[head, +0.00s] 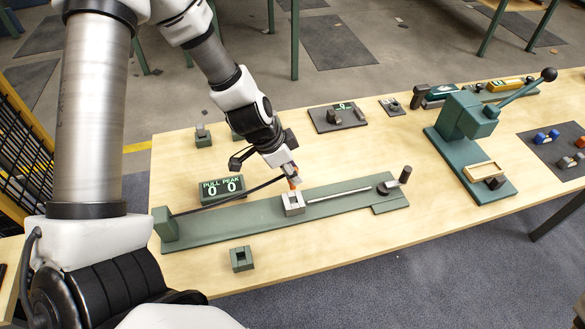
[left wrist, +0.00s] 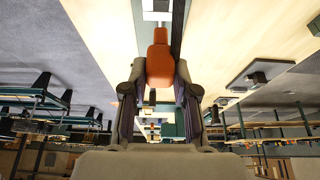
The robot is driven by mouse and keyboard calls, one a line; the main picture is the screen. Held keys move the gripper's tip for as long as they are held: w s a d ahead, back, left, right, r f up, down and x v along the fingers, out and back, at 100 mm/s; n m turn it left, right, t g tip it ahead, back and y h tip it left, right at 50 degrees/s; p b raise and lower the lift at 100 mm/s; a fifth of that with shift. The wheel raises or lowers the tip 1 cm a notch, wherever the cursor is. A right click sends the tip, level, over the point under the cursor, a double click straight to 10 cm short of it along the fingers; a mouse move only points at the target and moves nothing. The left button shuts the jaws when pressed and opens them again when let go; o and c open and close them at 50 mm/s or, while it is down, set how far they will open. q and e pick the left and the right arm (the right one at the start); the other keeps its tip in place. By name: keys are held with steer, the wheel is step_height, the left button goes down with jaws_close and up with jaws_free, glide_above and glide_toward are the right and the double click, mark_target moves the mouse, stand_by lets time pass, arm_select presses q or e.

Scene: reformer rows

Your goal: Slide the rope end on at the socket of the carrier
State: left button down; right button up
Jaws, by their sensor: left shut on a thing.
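My left gripper (head: 290,175) is shut on the orange rope end (head: 294,183), just above the carrier. In the left wrist view the orange rope end (left wrist: 160,65) sits between the two fingers (left wrist: 160,92). The dark rope (head: 235,199) runs from the green post (head: 165,225) at the bench's left end up to the gripper. The carrier (head: 293,208) is a pale grey block on the green rail base (head: 245,221). Whether the rope end touches its socket cannot be told. My right gripper is not in view.
A display reading PULL 0, PEAK 0 (head: 222,189) stands behind the rail. A silver rod (head: 338,195) leads right to a crank (head: 398,180). A small green block (head: 241,259) lies in front. A green lever press (head: 470,115) stands at right.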

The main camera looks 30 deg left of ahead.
mark_target(290, 187)
arm_select(q)
step_height(290, 187, down, 4)
steer(key=shift+w+r+b, duration=0.15)
steer(key=shift+r+b, duration=0.05)
steer(key=shift+b, duration=1.05)
steer(key=shift+f+b, duration=0.3)
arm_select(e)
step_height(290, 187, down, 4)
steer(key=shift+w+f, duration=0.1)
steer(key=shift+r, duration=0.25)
arm_select(q)
steer(key=shift+f+b, duration=1.7)
steer(key=shift+f, duration=0.3)
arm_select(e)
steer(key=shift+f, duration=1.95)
arm_select(q)
steer(key=c, duration=0.8)
jaws_free()
